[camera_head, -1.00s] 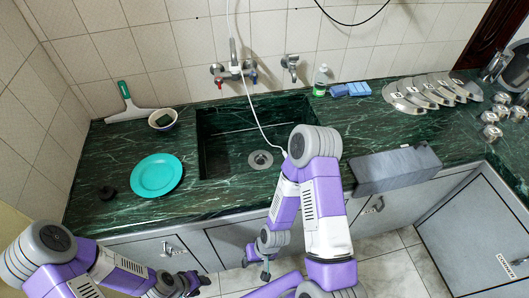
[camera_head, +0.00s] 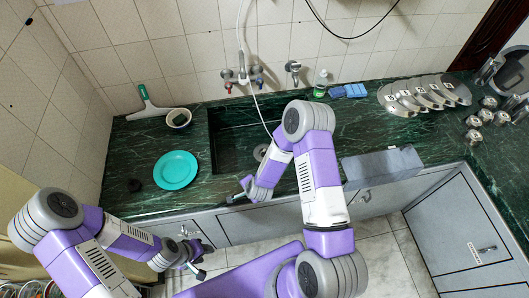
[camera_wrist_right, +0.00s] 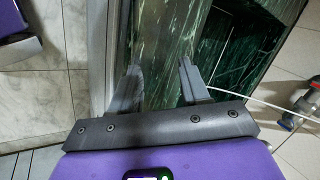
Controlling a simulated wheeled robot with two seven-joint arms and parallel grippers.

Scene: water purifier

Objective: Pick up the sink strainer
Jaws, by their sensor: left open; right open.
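A round metal disc (camera_head: 261,152), which looks like the sink strainer, lies on the sink floor, partly covered by my right arm. My right gripper (camera_head: 239,191) is open and empty at the sink's front edge, apart from the disc. In the right wrist view, its two spread fingers (camera_wrist_right: 158,78) point toward the green marble. No strainer is clear there. My left gripper (camera_head: 203,260) is open and empty, low in front of the cabinets.
The dark green sink (camera_head: 232,140) has a white hose (camera_head: 262,112) hanging into it from the wall tap (camera_head: 241,76). A teal plate (camera_head: 175,170), small bowl (camera_head: 178,118) and squeegee (camera_head: 146,106) lie left. A grey box (camera_head: 380,165) stands at the right front edge.

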